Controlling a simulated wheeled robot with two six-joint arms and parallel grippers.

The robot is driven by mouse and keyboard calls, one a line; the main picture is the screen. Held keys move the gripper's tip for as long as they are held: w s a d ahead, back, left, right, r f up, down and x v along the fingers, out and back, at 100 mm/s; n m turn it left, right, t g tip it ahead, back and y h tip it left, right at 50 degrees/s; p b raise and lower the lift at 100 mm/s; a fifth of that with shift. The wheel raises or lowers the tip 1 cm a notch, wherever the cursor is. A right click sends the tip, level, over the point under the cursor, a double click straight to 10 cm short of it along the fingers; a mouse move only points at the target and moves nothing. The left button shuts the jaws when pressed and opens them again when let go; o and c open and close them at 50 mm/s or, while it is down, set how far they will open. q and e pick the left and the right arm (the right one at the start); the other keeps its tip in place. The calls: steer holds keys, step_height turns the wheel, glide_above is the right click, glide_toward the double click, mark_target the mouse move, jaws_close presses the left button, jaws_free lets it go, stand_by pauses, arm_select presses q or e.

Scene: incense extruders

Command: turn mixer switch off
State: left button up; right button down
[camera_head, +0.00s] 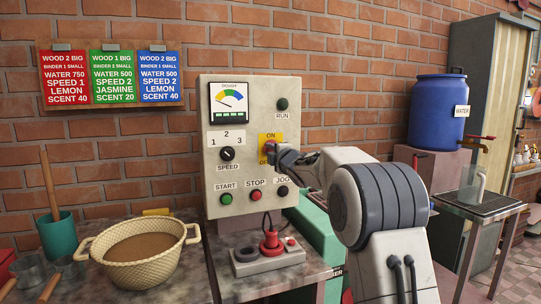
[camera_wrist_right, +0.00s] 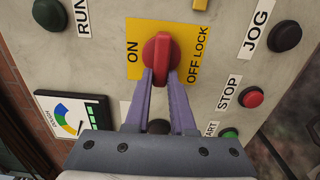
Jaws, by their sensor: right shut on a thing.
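The mixer switch is a red rotary knob (camera_wrist_right: 157,52) on a yellow plate (camera_wrist_right: 190,33) marked ON and OFF LOCK. The plate (camera_head: 277,139) is at the right middle of the grey control panel (camera_head: 240,110) in the head view, where my gripper hides part of it. In the wrist view the knob's grip stands almost upright, between ON on the left and OFF LOCK on the right. My right gripper (camera_wrist_right: 161,76) has its two purple fingers on either side of the knob's lower end and is shut on it. My left gripper is in neither view.
START (camera_head: 226,199), STOP (camera_head: 255,196) and JOG (camera_head: 283,191) buttons sit just below the switch, RUN (camera_head: 282,104) above it. The speed dial (camera_head: 227,154) is left of it. A basket of brown material (camera_head: 140,247) and a red-knobbed box (camera_head: 268,256) stand on the table.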

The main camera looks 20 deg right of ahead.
stand_by(0.4)
steer(key=c, duration=0.8)
jaws_free()
steer(key=shift+o, duration=0.2)
steer(key=s+b, duration=0.2)
steer(key=s, duration=0.8)
steer(key=shift+s+d, duration=0.15)
steer(key=shift+s, duration=0.05)
steer(key=shift+f, duration=0.1)
